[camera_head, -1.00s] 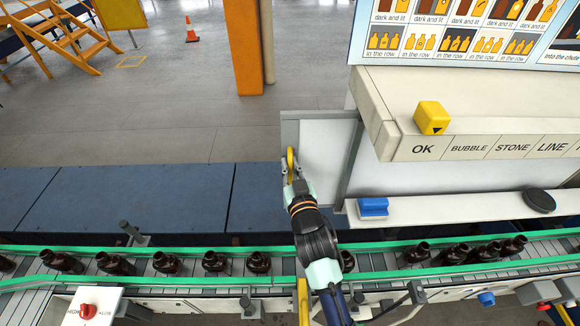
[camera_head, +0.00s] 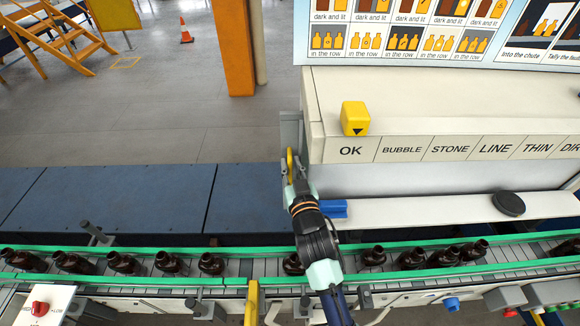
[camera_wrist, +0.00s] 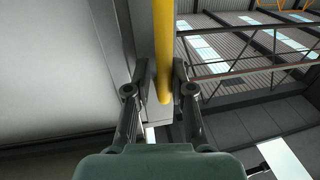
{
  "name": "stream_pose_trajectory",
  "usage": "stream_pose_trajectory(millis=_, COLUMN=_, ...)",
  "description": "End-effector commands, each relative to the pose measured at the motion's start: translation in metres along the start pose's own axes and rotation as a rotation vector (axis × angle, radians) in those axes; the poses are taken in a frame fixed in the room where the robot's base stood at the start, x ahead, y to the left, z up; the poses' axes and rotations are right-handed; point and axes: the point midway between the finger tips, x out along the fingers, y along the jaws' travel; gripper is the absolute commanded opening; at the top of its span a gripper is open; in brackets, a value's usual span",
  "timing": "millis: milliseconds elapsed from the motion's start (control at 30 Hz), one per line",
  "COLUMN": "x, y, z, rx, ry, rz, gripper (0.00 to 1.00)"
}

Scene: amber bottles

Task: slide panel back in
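The panel (camera_head: 289,130) shows in the head view as a narrow grey-framed strip at the left end of the cream inspection box (camera_head: 420,98). Most of it is hidden behind the box. Its upright yellow handle (camera_head: 290,160) is near the panel's left edge. My gripper (camera_head: 291,172) is at that handle. In the wrist view my gripper's fingers (camera_wrist: 162,82) stand on both sides of the yellow handle bar (camera_wrist: 164,45) and look closed on it. The panel's edge is beside the bar there.
A conveyor (camera_head: 232,262) with green rails and several amber bottles (camera_head: 172,263) runs beneath my arm. A blue block (camera_head: 333,208) and a black disc (camera_head: 508,203) lie on the white ledge (camera_head: 420,211). A yellow cube (camera_head: 355,118) sits on the box. Left of the panel is clear.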

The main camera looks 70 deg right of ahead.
Motion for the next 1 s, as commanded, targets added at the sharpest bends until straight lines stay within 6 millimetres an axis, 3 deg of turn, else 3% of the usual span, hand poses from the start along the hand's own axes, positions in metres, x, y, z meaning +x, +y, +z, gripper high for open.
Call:
stream_pose_trajectory(millis=100, x=0.0, y=0.0, z=0.0, rx=0.0, ry=0.0, rz=0.0, gripper=0.39)
stream_pose_trajectory(millis=467, x=-0.008, y=-0.001, z=0.002, rx=0.001, ry=-0.003, rz=-0.002, gripper=0.39)
stream_pose_trajectory(millis=800, x=-0.086, y=-0.001, z=0.002, rx=0.001, ry=-0.003, rz=-0.003, gripper=0.39)
stream_pose_trajectory(millis=1000, x=-0.116, y=-0.001, z=0.001, rx=0.001, ry=-0.002, rz=-0.002, gripper=0.39)
